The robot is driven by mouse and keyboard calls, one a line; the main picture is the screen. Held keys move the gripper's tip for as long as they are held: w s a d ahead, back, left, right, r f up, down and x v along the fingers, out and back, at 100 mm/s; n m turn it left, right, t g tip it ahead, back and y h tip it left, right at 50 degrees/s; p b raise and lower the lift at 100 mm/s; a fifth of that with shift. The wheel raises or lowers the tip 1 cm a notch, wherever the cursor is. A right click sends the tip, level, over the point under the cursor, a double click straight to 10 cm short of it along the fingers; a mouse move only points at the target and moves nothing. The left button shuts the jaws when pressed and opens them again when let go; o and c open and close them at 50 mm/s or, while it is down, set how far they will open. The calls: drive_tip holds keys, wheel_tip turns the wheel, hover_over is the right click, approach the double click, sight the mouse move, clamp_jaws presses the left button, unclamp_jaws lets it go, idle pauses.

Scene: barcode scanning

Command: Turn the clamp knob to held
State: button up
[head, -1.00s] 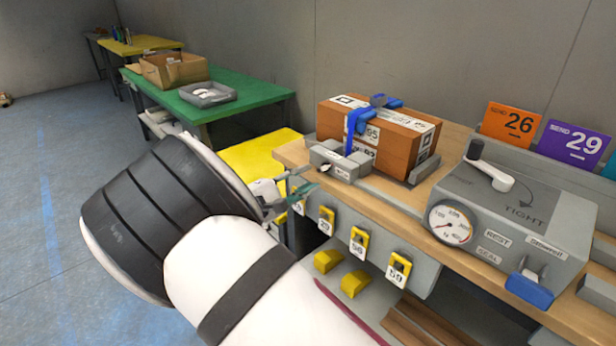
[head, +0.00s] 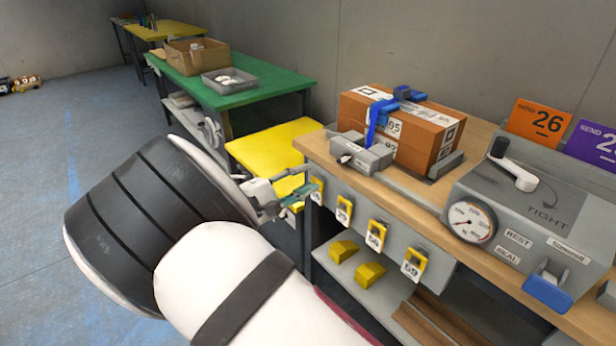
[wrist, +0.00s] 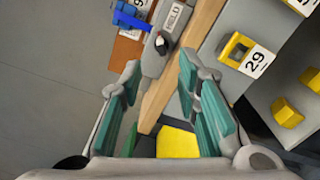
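The clamp (head: 362,154) is a grey block at the left end of the wooden bench, beside a brown box (head: 430,138) with a blue strap. Its small knob (head: 345,158) is on the near left end of the block. In the wrist view the dark-and-white knob (wrist: 161,43) shows near the top, next to a label reading HELD (wrist: 174,17). My gripper (head: 290,190) is off the bench's left end, left of the clamp and apart from it. In the wrist view my gripper (wrist: 158,85) has its green-padded fingers spread and nothing between them.
Yellow numbered holders (head: 375,235) line the bench front. A grey machine (head: 530,210) with a gauge and white crank stands to the right. A yellow table (head: 270,145) and a green table (head: 240,85) stand behind my gripper.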

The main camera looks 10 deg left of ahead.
drive_tip(key=shift+v, duration=1.8)
drive_tip(key=shift+s, duration=0.1)
drive_tip(key=v, duration=1.2)
drive_tip(key=shift+f, duration=0.1)
